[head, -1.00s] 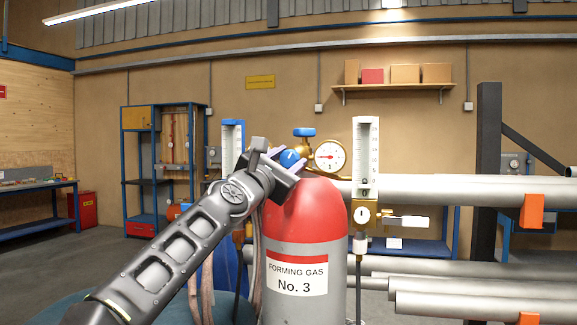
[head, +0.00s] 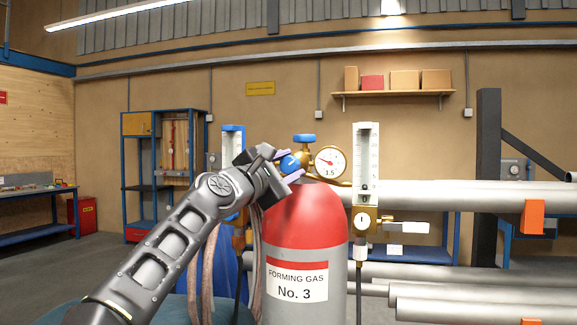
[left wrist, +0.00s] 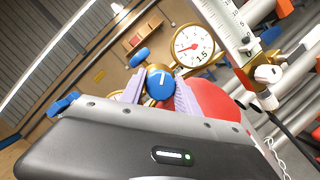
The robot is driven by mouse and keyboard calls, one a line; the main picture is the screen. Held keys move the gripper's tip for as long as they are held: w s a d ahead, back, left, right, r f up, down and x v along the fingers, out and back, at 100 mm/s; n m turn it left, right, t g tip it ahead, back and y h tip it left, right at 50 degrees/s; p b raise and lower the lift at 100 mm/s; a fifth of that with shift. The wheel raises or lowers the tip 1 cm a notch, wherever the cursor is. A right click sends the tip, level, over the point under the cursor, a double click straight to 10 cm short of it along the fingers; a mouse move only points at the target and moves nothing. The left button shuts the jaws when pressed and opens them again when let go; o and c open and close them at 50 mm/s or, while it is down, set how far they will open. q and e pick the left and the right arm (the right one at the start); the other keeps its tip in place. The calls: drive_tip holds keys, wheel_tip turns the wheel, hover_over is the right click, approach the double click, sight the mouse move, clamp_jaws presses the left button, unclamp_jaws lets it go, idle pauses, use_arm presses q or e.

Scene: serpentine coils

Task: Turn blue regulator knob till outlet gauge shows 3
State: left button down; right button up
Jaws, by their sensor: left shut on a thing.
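The blue regulator knob (head: 289,163), with a white mark on its face, sits on the brass regulator above the red-topped gas cylinder (head: 305,215) labelled "FORMING GAS No. 3". My left gripper (head: 287,164) is shut on the knob from the left; in the left wrist view its pale purple fingers lie on both sides of the knob (left wrist: 160,83). The outlet gauge (head: 330,162) beside it has a red needle and reads 1.5; it also shows in the left wrist view (left wrist: 194,46). A second blue knob (head: 304,138) tops the regulator. My right gripper is not in view.
A white flow tube (head: 366,165) with a brass valve (head: 364,221) stands right of the cylinder. Another blue-topped tube (head: 233,145) stands behind my left gripper. Large grey pipes (head: 440,197) lie on a rack to the right. Hoses hang left of the cylinder.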

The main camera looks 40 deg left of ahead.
use_arm(q)
drive_tip(key=shift+m, duration=0.7)
drive_tip(key=shift+m+g, duration=0.3)
drive_tip(key=shift+m, duration=0.1)
drive_tip(key=shift+r+m+h+p, duration=0.1)
drive_tip(key=shift+m+h+p, duration=0.3)
drive_tip(key=shift+m+p, duration=0.3)
drive_tip(key=shift+m+g+p, duration=0.4)
drive_tip(key=shift+m, duration=0.4)
